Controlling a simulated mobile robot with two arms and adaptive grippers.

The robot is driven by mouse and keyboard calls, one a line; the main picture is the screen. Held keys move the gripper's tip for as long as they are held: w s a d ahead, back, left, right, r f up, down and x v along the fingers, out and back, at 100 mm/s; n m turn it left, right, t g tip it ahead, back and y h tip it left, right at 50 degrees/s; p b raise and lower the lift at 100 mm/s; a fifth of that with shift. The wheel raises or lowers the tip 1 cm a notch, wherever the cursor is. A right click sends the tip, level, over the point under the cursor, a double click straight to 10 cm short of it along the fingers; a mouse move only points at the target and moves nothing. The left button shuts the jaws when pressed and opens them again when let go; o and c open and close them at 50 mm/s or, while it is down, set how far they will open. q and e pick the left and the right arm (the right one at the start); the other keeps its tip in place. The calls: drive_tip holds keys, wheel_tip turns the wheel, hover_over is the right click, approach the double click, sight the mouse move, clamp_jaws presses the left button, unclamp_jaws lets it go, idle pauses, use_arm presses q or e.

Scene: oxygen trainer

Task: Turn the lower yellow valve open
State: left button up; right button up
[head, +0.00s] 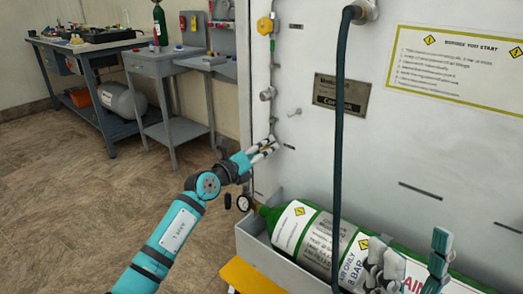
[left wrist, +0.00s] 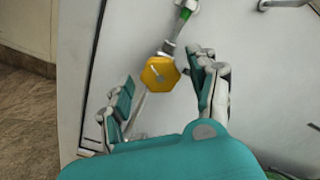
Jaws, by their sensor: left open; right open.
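A yellow hexagonal valve knob (left wrist: 160,73) shows in the left wrist view, on a thin pipe against the white panel. My left gripper (left wrist: 165,84) is open, with one finger on each side of the knob; I cannot tell whether either touches it. In the head view my left gripper (head: 268,146) reaches the panel's left edge and largely hides this lower knob. Another yellow knob (head: 265,25) sits higher on the same pipe line. My right gripper (head: 408,262) is open at the lower right, in front of the green and white cylinder (head: 318,240).
The cylinder lies in a grey tray (head: 262,252) below the panel, with a small gauge (head: 244,203) at its left end. A dark hose (head: 340,130) hangs down the white panel (head: 375,150). Workbenches (head: 160,65) stand at the back left; the floor before them is clear.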

use_arm(q)
wheel_tip(320, 180, up, 10)
idle(0.5)
drive_tip(key=shift+f, duration=0.1)
